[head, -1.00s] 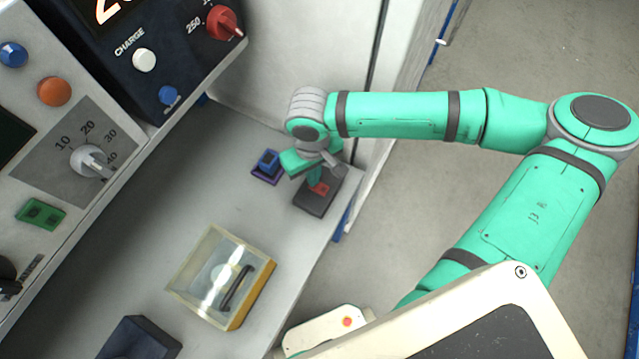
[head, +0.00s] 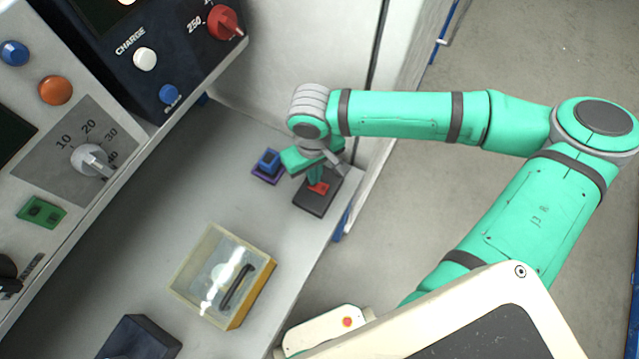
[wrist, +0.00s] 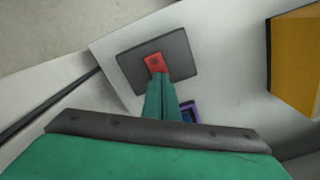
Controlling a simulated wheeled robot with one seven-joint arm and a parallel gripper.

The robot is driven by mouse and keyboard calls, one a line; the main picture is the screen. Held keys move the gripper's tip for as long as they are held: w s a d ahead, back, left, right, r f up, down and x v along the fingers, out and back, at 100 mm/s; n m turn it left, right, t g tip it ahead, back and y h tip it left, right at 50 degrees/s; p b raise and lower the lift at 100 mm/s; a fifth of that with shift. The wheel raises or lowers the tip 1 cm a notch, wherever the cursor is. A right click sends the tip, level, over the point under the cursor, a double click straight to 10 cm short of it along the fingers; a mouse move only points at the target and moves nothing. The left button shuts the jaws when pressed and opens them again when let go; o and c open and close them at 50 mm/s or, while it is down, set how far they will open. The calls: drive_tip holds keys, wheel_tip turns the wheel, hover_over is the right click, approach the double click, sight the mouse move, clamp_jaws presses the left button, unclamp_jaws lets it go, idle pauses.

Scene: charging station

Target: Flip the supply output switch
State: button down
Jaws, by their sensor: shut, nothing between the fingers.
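A dark grey switch box with a red rocker (head: 318,188) sits near the right edge of the grey bench. In the wrist view the red rocker (wrist: 155,62) shows on the dark base plate (wrist: 178,52). My gripper (head: 315,180) points down over it with its fingers together and nothing between them. In the wrist view the closed green fingertips (wrist: 158,78) are at the near edge of the red rocker and hide part of it. Whether they touch it I cannot tell.
A small blue block on a purple base (head: 268,166) stands just left of my gripper. A clear-lidded yellow box (head: 240,313) lies nearer on the bench. A panel with knobs and buttons (head: 85,150) rises at left. The bench between is clear.

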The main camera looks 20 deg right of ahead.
drive_tip(key=shift+r, duration=2.8)
